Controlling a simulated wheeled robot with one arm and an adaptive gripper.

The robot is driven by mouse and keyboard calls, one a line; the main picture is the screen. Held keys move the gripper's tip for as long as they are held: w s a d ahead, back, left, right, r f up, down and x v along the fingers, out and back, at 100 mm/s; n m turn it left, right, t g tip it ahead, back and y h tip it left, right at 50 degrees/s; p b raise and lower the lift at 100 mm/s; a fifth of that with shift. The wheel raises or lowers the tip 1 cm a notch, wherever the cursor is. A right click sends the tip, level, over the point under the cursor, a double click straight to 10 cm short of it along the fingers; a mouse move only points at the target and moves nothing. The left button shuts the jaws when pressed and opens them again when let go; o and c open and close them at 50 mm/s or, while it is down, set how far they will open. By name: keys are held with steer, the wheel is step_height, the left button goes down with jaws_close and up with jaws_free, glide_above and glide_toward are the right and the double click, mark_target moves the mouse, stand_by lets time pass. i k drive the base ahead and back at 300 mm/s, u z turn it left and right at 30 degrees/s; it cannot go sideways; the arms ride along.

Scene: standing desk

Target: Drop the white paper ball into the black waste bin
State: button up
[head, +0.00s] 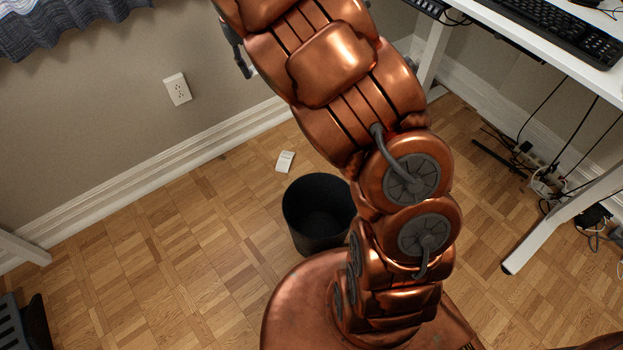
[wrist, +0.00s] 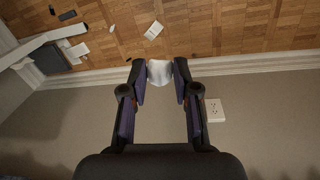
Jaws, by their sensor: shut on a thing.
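The white paper ball (wrist: 160,72) sits between the fingertips of my gripper (wrist: 159,80) in the wrist view. The fingers touch it from both sides, and my gripper is shut on it. In the head view, a dark part of my gripper shows at the edge of my copper arm, near the wall; most of it is hidden. The black waste bin (head: 300,232) stands upright on the floor, left of my arm. Its open top faces up and its dark inside looks empty, with the right side partly covered by my arm. The bin is not visible in the wrist view.
A white card (head: 285,161) lies on the parquet behind the bin; a white piece (wrist: 154,30) also shows in the wrist view. A wall outlet (head: 177,89) is above the baseboard. The white desk (head: 545,45) and cables stand right. Floor left of the bin is clear.

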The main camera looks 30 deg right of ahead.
mark_target(321, 227)
steer(key=u, duration=1.35)
steer(key=k, duration=0.95)
steer(key=u, duration=0.15)
